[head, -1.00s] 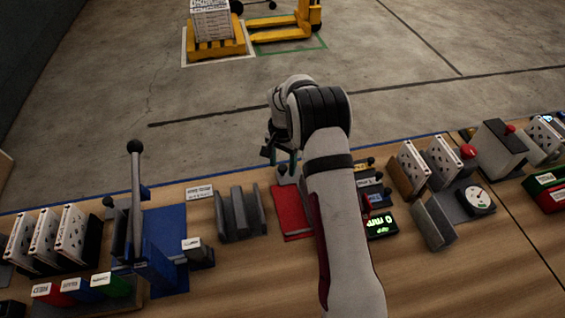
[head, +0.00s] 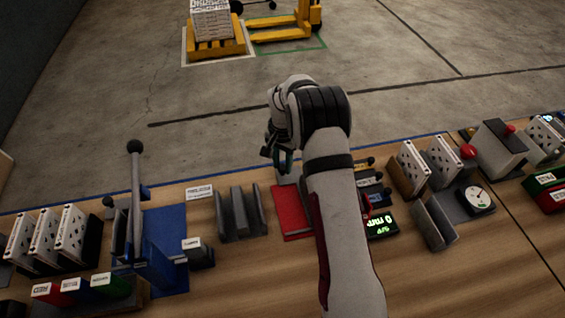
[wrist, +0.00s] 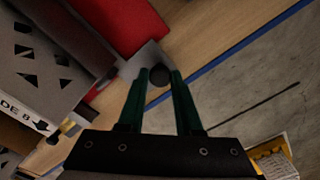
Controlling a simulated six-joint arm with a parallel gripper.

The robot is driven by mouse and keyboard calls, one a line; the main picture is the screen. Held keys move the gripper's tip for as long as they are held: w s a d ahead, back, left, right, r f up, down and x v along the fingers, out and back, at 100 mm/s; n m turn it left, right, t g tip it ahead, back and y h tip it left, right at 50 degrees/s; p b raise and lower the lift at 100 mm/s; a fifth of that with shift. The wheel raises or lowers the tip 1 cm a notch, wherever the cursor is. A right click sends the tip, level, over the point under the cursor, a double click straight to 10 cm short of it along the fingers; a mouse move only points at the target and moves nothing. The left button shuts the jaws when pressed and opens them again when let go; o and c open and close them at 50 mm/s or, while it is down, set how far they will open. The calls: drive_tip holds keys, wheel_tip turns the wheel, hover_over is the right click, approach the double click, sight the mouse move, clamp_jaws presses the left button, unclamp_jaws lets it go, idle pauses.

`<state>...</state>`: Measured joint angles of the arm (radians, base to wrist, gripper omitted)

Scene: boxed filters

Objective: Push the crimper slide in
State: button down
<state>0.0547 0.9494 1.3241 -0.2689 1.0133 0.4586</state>
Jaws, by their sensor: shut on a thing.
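The crimper station shows as a red base (head: 291,208), partly hidden behind my arm, with a grey slide plate (head: 287,175) at its far end. In the wrist view the red part (wrist: 118,22) is at the top, and the grey plate (wrist: 146,58) bears a round black knob (wrist: 159,76). My gripper (wrist: 160,73) has its green fingers on either side of this knob and is shut on it. In the head view my gripper (head: 279,160) is at the far table edge, and the knob is hidden there.
A lit display (head: 377,226) and small black knobs stand right of my arm. A grey slotted holder (head: 240,214) and a blue lever press (head: 165,245) stand left. In the wrist view a printed filter box (wrist: 35,60) is close on the left. Floor lies beyond the table edge.

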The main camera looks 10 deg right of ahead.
idle(0.8)
drive_tip(key=shift+d, duration=2.45)
drive_tip(key=c, duration=0.6)
unclamp_jaws()
